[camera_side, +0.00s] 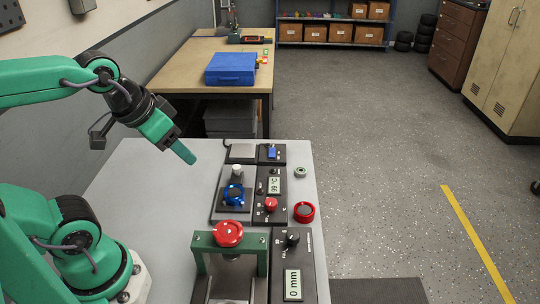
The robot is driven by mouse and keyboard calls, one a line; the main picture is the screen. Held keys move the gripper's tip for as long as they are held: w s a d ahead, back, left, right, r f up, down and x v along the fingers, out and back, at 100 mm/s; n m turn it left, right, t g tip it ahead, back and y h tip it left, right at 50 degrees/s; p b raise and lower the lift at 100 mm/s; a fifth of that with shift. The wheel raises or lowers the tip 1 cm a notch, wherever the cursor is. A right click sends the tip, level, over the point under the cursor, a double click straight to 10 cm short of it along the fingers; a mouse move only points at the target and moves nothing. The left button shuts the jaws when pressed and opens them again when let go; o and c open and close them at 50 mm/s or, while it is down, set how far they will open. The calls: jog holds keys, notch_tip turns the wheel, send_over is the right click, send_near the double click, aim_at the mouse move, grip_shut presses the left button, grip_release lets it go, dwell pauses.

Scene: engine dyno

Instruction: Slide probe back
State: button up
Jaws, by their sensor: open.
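My gripper (183,152) hangs above the left part of the grey bench, its green fingers pointing down and right. It is open, with nothing visible between the fingers, and apart from the devices. I cannot tell for sure which part is the probe. A unit with a blue ring knob (234,194) and a white-capped post (237,171) stands right of my gripper. Beside it is a black box with a temperature display (274,185) and a red knob (271,204). In front, a green frame (204,241) carries a large red knob (228,233); its neighbouring display (293,284) reads 0 mm.
A red ring-shaped part (304,212) and a small grey-green ring (300,172) lie on the bench (150,200) at right. A flat pad (243,151) and a small blue part (271,153) sit at the back. The bench's left part looks clear.

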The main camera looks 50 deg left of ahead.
jog(key=shift+c, duration=0.7)
jog(key=g, duration=0.6)
send_over(237, 166)
jog(key=f, duration=1)
jog(key=shift+s+d, duration=0.1)
jog(key=shift+s, duration=0.15)
jog(key=shift+w+f, duration=0.15)
jog(key=shift+f, duration=0.15)
jog(key=shift+f, duration=0.1)
jog(key=shift+f, duration=3.8)
